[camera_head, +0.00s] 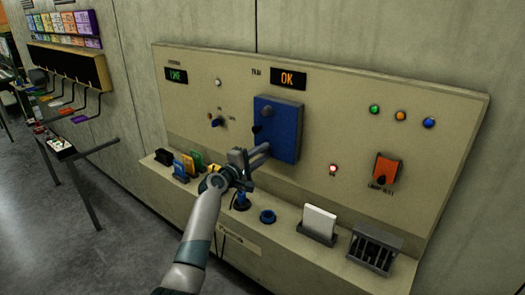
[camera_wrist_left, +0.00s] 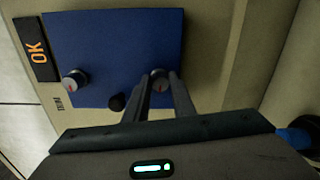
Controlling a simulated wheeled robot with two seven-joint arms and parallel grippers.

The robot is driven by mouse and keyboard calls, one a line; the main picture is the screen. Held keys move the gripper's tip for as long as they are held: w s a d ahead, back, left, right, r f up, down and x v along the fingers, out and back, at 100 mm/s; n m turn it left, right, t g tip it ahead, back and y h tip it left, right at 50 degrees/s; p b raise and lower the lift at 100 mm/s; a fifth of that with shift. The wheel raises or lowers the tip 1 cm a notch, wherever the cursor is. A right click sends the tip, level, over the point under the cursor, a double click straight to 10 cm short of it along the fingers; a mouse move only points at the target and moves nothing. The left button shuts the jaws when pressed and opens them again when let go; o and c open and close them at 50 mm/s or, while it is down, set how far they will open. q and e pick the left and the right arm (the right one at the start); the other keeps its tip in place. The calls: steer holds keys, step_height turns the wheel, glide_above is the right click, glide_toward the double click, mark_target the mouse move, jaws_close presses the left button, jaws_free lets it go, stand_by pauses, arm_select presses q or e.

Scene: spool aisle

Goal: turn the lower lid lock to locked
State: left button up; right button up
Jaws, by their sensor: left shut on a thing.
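The blue lid (camera_head: 285,128) is on the sloping panel below the OK display. It fills much of the left wrist view (camera_wrist_left: 110,40), where the picture is turned on its side. The lower lid lock (camera_wrist_left: 158,75) is a small round grey knob with a red mark, partly covered by my fingers. The upper lid lock (camera_wrist_left: 75,79) is a similar knob, free of the gripper. A black knob (camera_wrist_left: 117,102) sits at the lid's edge between them. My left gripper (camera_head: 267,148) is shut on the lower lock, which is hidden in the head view. My right gripper is out of view.
An OK display (camera_head: 289,78) is above the lid. A selector knob (camera_head: 217,121) is to its left, and a red lamp (camera_head: 333,169) and an orange box (camera_head: 386,168) to its right.

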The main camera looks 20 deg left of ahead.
arm_select(q)
steer(key=shift+n, duration=0.3)
steer(key=o, duration=1.1)
steer(key=shift+c, duration=0.2)
steer(key=shift+s+a, duration=0.1)
steer(key=shift+s, duration=0.1)
steer(key=b+v, duration=0.4)
steer(key=v, duration=1.3)
